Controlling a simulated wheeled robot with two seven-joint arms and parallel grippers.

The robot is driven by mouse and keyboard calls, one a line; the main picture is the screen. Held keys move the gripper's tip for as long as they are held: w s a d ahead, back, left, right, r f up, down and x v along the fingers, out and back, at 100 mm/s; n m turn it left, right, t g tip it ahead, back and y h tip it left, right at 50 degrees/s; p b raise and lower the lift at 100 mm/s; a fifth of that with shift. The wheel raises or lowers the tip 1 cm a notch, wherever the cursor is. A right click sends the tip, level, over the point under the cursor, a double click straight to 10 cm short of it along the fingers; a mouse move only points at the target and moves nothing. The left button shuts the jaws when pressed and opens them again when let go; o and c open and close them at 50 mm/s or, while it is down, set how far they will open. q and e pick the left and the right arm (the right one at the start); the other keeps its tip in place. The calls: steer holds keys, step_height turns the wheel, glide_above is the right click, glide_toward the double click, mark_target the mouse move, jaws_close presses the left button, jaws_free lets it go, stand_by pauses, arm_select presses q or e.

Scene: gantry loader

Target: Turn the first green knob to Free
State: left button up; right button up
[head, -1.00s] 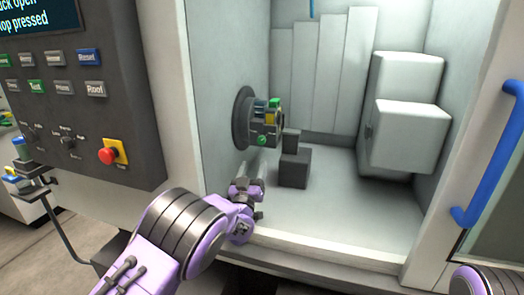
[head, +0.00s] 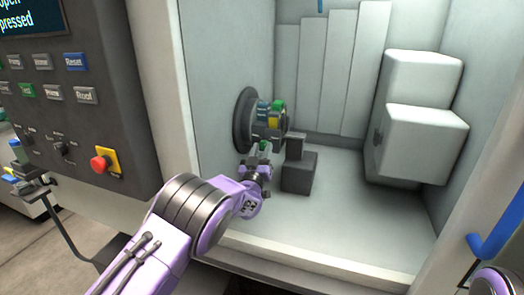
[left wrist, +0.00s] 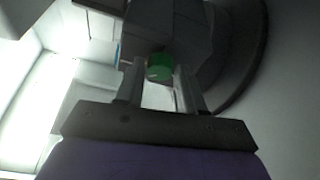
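The dark round chuck (head: 243,120) is on the left inner wall of the machine. It carries blue, yellow and green parts on its face. One green knob (head: 264,145) is at its lower side, and a green part (head: 278,104) is at its upper right. My left gripper (head: 263,156) is inside the machine, just below the lower green knob. In the left wrist view this green knob (left wrist: 159,67) lies between the two fingertips, with a small gap on each side. The fingers look open; contact is unclear. Knob markings cannot be read. My right gripper is out of view.
A dark block (head: 299,172) stands just right of my left gripper. A white boxy unit (head: 425,140) is at the right inside. The control panel with a red stop button (head: 100,164) is outside on the left. A blue handle (head: 495,235) is at the right.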

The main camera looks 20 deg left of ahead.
arm_select(q)
steer(key=c, duration=0.5)
steer(key=n+y, duration=0.1)
steer(key=n, duration=0.1)
steer(key=n+g+y+b, duration=0.1)
steer(key=n, duration=0.2)
steer(key=shift+d+y, duration=0.15)
steer(key=shift+y, duration=0.15)
steer(key=n, duration=0.2)
steer(key=n+g+y, duration=0.1)
steer(key=n, duration=0.2)
steer(key=shift+d+r+y+b, duration=0.1)
steer(key=shift+y+b, duration=0.2)
steer(key=n+g, duration=0.1)
steer(key=n, duration=0.2)
steer(key=n+g+y, duration=0.1)
steer(key=n, duration=0.2)
steer(key=shift+d+r, duration=0.1)
steer(key=shift+r, duration=0.1)
steer(key=n+g, duration=0.1)
steer(key=n, duration=0.1)
steer(key=n+g, duration=0.1)
steer(key=n, duration=0.2)
steer(key=shift+r+h+b, duration=0.2)
steer(key=shift+h+b, duration=0.1)
steer(key=shift+b, duration=0.05)
